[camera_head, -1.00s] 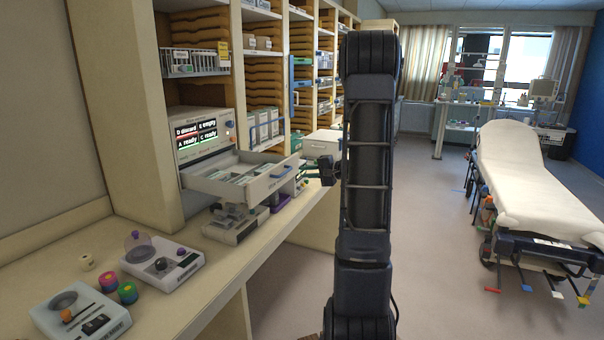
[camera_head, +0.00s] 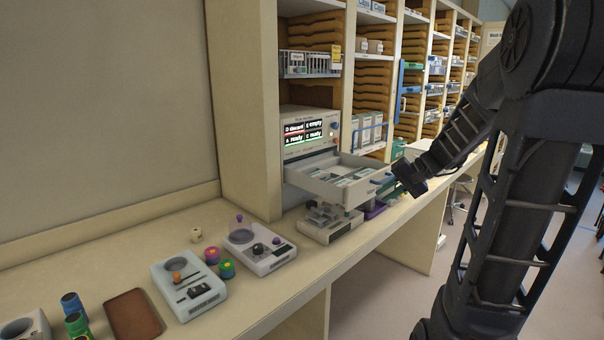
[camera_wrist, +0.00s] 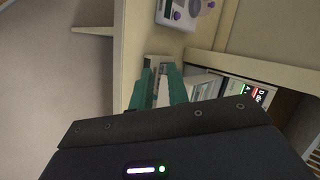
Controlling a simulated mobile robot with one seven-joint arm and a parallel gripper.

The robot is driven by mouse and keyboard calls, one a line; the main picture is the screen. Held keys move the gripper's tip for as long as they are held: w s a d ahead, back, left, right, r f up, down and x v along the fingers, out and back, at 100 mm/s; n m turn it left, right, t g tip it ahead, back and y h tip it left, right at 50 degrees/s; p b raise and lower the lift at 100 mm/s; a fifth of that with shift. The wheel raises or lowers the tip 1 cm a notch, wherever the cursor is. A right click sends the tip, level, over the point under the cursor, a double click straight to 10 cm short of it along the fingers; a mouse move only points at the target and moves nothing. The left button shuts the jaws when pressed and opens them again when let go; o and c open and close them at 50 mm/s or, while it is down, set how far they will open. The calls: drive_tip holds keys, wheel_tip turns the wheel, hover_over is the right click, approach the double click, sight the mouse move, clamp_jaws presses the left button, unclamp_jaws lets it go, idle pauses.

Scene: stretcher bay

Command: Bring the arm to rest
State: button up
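My arm fills the right side of the head view, bent over the counter's front edge. My gripper (camera_head: 388,188) is near the front of an open drawer, small and dark in that view; whether it touches the drawer cannot be told. In the wrist view its two teal fingers (camera_wrist: 160,78) stand apart with a gap between them. Pale surfaces show beyond the gap, and I see nothing clearly held.
The drawer (camera_head: 340,190) juts from a unit with a lit screen (camera_head: 304,131). On the counter (camera_head: 110,245) are white devices (camera_head: 188,286), coloured-capped jars (camera_head: 226,269) and a brown tray (camera_head: 133,315). Shelves (camera_head: 372,95) stand behind. Floor (camera_head: 375,300) is clear in front.

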drive_tip(key=s+d+r+n+t+h, duration=0.1)
drive_tip(key=s+h, duration=0.7)
drive_tip(key=s, duration=0.9)
drive_tip(key=shift+s+d+r+n+h, duration=0.15)
drive_tip(key=shift+d+n+h, duration=0.15)
drive_tip(key=shift+d+n, duration=0.65)
